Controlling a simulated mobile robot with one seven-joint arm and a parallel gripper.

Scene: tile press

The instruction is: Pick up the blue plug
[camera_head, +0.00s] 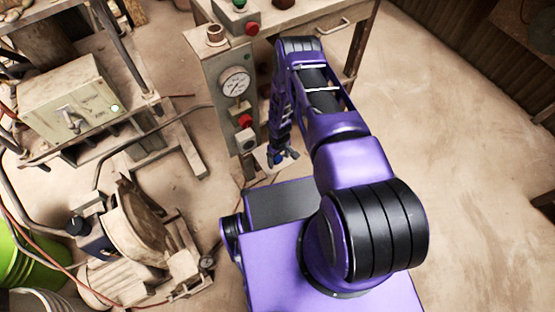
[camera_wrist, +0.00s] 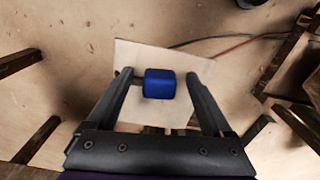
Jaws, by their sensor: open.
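The blue plug (camera_wrist: 159,84) shows in the wrist view, on or over a pale square plate (camera_wrist: 145,55). In that view it lies between the fingers of my gripper (camera_wrist: 158,84), near their tips. The fingers are apart, with a gap on both sides of the plug. In the head view my gripper (camera_head: 285,157) hangs low beside the grey control panel, and the blue plug (camera_head: 277,157) is a small blue patch at its fingers. Part of the plate (camera_head: 262,160) shows there too. How deep the fingers reach around the plug is hard to tell.
The control panel (camera_head: 222,66) with a gauge (camera_head: 235,84) and a red button (camera_head: 245,121) stands close to my arm. A beige machine box (camera_head: 70,97) and a motor unit (camera_head: 135,235) fill the left. Floor at the right (camera_head: 460,150) is clear. A cable (camera_wrist: 235,37) crosses beyond the plate.

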